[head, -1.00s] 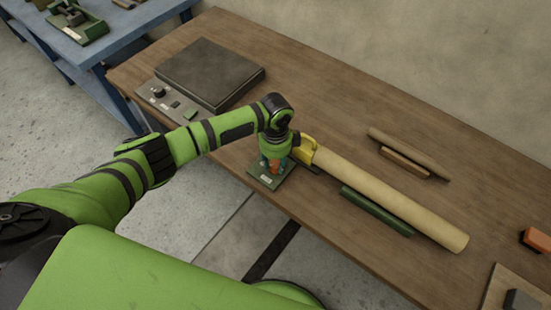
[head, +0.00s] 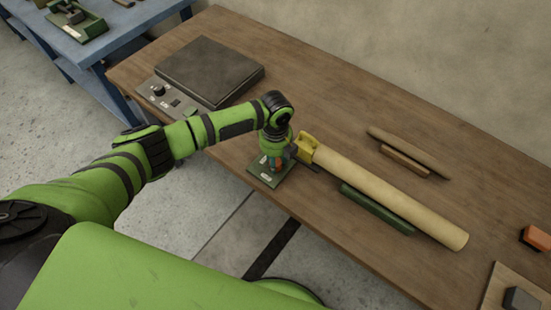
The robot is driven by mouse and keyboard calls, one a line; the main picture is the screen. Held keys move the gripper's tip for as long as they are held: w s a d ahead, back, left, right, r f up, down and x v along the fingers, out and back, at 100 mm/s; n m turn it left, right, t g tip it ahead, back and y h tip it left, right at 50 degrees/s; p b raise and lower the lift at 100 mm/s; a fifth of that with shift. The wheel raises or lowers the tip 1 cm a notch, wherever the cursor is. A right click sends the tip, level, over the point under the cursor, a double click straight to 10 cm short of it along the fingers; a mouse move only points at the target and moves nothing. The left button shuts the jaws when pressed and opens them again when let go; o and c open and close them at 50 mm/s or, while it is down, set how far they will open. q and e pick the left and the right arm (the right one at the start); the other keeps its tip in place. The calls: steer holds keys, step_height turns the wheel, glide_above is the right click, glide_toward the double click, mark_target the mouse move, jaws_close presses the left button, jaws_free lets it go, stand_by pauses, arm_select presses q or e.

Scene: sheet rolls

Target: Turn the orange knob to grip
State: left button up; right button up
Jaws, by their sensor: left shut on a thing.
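The orange knob (head: 271,163) stands on a small green base plate (head: 262,177) near the table's front edge and is mostly hidden by my left gripper. My left gripper (head: 275,160) points down over it and is shut on it. A yellow clamp (head: 307,148) is just right of the gripper, at the upper left end of a long tan roll (head: 385,194). My right gripper is not in view.
A green bar (head: 377,209) lies along the near side of the roll. A dark flat-topped device (head: 210,70) with a control panel stands at the table's left. Thin rolls (head: 408,152) lie behind. Orange and dark blocks are at the right edge.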

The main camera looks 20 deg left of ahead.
arm_select(q)
steer(key=shift+m, duration=0.9)
steer(key=o, duration=1.1)
steer(key=shift+o, duration=0.2)
step_height(320, 180, up, 12)
